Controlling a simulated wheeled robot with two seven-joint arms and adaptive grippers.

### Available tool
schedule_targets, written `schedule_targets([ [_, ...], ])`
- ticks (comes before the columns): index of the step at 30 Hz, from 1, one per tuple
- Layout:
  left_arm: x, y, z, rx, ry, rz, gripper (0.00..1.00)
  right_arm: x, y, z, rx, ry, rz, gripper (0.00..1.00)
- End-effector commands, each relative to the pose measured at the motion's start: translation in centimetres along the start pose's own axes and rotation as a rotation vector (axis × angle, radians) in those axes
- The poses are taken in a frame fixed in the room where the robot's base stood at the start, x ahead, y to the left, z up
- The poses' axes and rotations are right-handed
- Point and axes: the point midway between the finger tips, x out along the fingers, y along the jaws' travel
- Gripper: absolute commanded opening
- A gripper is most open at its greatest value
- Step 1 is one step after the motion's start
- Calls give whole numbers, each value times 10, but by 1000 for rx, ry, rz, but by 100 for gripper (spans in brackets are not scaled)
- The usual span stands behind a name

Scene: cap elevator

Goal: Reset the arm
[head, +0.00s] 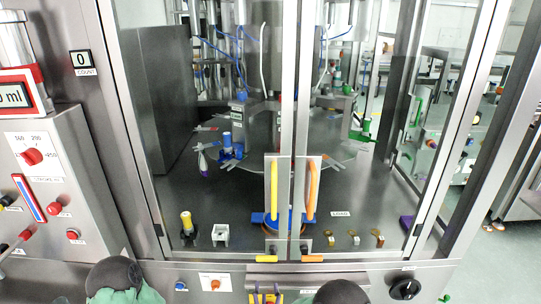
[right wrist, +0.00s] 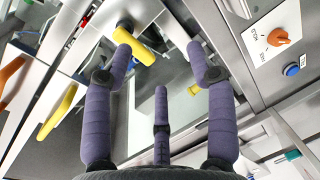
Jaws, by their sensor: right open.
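My right gripper (right wrist: 160,45) is open and empty in the right wrist view, its purple padded fingers spread apart, with a third shorter finger between them. Beyond the fingertips is a yellow latch (right wrist: 135,45) on the cabinet front; I cannot tell whether a finger touches it. It also shows in the head view (head: 266,258), low on the doors. A yellow door handle (head: 274,190) and an orange door handle (head: 312,190) stand side by side on the glass doors, which look closed. I cannot make out the right gripper's fingers in the head view. My left gripper is not seen.
The front panel carries an orange knob (head: 215,285), a blue button (head: 181,286) and a black dial (head: 404,289). A control box (head: 70,190) juts out at left. Two dark round shapes, left (head: 113,275) and centre (head: 340,292), rise at the bottom edge; I cannot tell what they are.

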Motion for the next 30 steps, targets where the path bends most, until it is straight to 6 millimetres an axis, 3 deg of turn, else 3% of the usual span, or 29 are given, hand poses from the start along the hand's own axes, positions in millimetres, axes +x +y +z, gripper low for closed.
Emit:
schedule_targets([
  [4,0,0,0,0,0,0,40,-4,-51,38,280,-34,-238,57],
  [8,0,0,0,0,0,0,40,-24,-94,68,551,-119,-448,57],
  [11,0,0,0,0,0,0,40,-50,-125,89,758,-225,-602,57],
  [15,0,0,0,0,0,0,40,-99,-161,114,1039,-427,-798,57],
  [19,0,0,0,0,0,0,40,-153,-184,131,1272,-662,-949,57],
  [24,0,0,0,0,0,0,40,-215,-198,142,1477,-949,-1070,57],
  [30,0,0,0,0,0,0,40,-248,-201,145,1567,-1113,-1117,57],
])
